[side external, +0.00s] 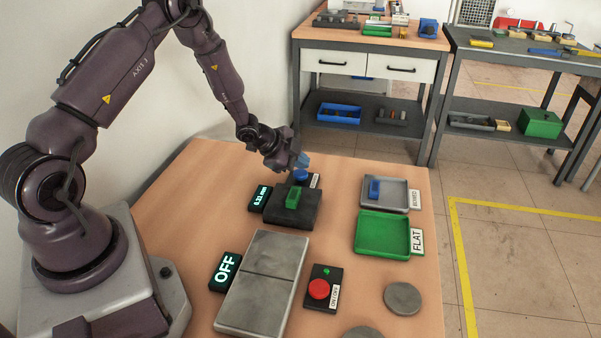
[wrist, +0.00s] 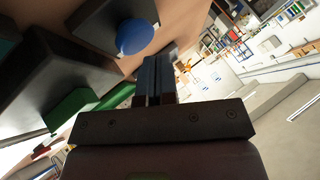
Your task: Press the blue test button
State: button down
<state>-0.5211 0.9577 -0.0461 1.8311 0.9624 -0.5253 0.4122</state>
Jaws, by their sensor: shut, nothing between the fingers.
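The blue test button (side external: 300,175) sits at the back of the table, behind a dark block. It also shows in the wrist view as a round blue cap (wrist: 135,37) on a dark box. My gripper (side external: 303,162) has blue fingers, closed together and empty. It is just above the button in the side external view. In the wrist view the closed fingertips (wrist: 155,60) are near the button, below and right of it. I cannot tell whether they touch it.
A green block (side external: 292,198) lies on the dark block (side external: 290,216), beside a display (side external: 260,198) reading 0.21 mm. A grey tray (side external: 398,207) holds a blue block; a green tray (side external: 362,234) is empty. A red button (side external: 319,289) and an OFF display (side external: 225,271) are nearer the front.

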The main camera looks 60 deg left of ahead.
aim_at(301, 174)
jog(key=shift+f, duration=0.25)
jog(key=shift+f, duration=0.55)
dwell(0.5)
dwell(0.4)
jog(key=shift+r, duration=0.95)
jog(key=shift+r, duration=2.55)
